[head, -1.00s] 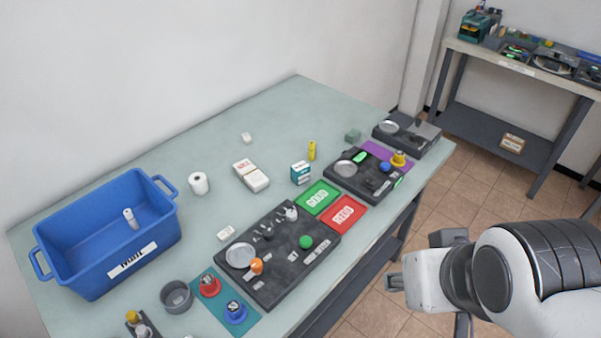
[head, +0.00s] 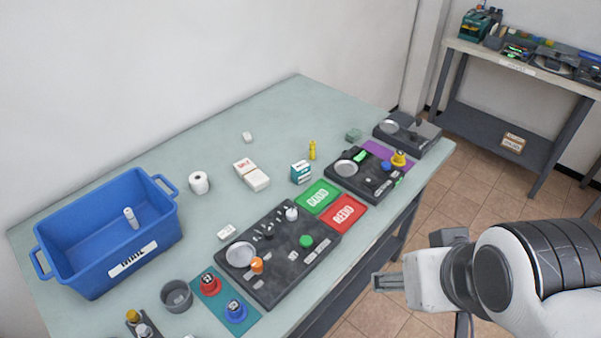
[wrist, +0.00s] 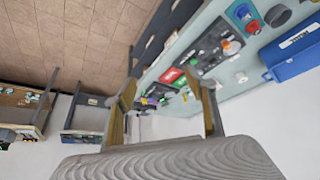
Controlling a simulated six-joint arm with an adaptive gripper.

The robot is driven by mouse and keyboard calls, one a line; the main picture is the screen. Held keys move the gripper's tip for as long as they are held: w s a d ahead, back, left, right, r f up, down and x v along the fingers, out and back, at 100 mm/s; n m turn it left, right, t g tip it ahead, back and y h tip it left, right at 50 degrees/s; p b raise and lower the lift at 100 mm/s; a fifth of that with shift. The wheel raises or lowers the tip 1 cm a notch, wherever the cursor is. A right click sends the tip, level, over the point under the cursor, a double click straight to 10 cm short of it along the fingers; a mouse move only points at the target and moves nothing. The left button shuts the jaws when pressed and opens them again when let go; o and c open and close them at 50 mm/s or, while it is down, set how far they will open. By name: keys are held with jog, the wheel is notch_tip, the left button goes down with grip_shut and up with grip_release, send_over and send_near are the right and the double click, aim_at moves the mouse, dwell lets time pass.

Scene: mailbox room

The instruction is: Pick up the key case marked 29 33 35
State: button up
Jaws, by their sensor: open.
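No marking 29 33 35 can be read in either view, so I cannot tell which item is the key case. Small candidates on the table are a white piece with dark marks (head: 226,232), a plain white piece (head: 247,137) and a green block (head: 353,135). My gripper (head: 385,282) is off the table's right front side, above the floor, apart from every item. In the wrist view my gripper (wrist: 168,98) has its two fingers spread with nothing between them, and the table shows beyond them.
A blue bin (head: 75,268) stands at the left of the table. Dark trays (head: 290,268), a green mat (head: 318,197), a red mat (head: 344,210), white boxes (head: 251,175) and a teal box (head: 301,172) fill the middle and right. The back strip is mostly clear.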

aim_at(305, 171)
jog(key=shift+w, duration=0.15)
jog(key=w+d+f+n+t, duration=0.1)
jog(key=w+t, duration=0.1)
jog(key=w, duration=1.5)
jog(key=w+d+f+n+t, duration=0.1)
jog(key=w+f+n+t, duration=0.1)
jog(key=w, duration=1.4)
jog(key=w+a+f+n+y, duration=0.1)
jog(key=w+a+f+y, duration=0.1)
jog(key=f, duration=0.4)
jog(key=w+a+f+n+t+y, duration=0.1)
jog(key=w+a+f+y, duration=0.1)
jog(key=w+a+f, duration=0.3)
jog(key=w+a+f+n+y, duration=0.1)
jog(key=w+a+f+y, duration=0.1)
jog(key=w+f, duration=0.4)
jog(key=shift+a+f+t+y, duration=0.2)
jog(key=shift+a+f, duration=0.2)
jog(key=shift+f, duration=0.3)
jog(key=shift+a+f+t+y, duration=0.2)
jog(key=shift+a+f, duration=0.15)
jog(key=shift+f, duration=0.3)
jog(key=shift+a+f+n+y, duration=0.3)
jog(key=shift+a+f, duration=0.1)
jog(key=shift+f, duration=0.2)
jog(key=shift+x, duration=1.35)
